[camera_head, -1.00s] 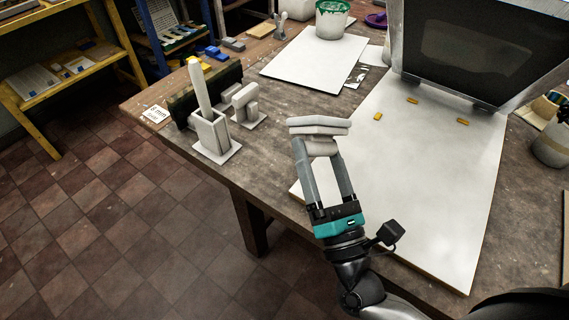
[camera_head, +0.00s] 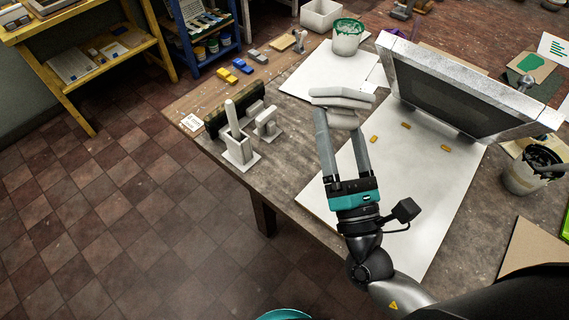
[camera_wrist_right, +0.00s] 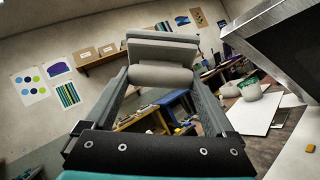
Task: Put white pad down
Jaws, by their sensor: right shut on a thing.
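My right gripper (camera_head: 343,124) is shut on the white pad (camera_head: 341,98), a pale flat block with a rounded grip below it. The gripper holds it by that grip, and in this view it overlaps the far left part of the white board (camera_head: 415,220). Its exact height above the table is hard to tell. In the right wrist view the pad (camera_wrist_right: 162,48) lies beyond the gripper (camera_wrist_right: 160,78), with the rounded grip between the fingers. My left gripper is not seen.
The hinged screen (camera_head: 450,95) stands tilted up behind the board, right of the pad. Left are a pale holder (camera_head: 240,152) with an upright stick and a small pale stand (camera_head: 266,128). A green-rimmed bucket (camera_head: 347,40) stands behind. Bare table lies between the stand and board.

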